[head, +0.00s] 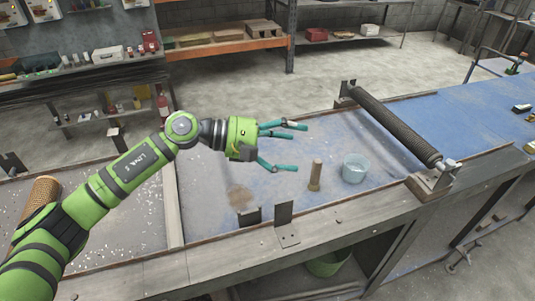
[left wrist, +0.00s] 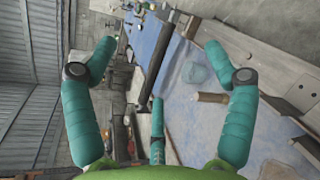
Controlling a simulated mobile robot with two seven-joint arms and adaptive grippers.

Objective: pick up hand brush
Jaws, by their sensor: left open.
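A short brown wooden piece (head: 316,175), which I take for the hand brush, stands upright on the blue bench top; its bristles cannot be made out. It also shows in the left wrist view (left wrist: 211,97), lying sideways in that picture, right of centre. My left gripper (head: 299,147) is open and empty, with its teal fingers spread above the bench, to the left of and behind the wooden piece. Its fingers also show in the left wrist view (left wrist: 158,47), with nothing between them. My right gripper is not in view.
A long dark roller (head: 395,125) on brackets crosses the bench farther right. An upright metal bracket (head: 285,215) stands on the bench's raised front edge. The blue surface left of the wooden piece is mostly clear.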

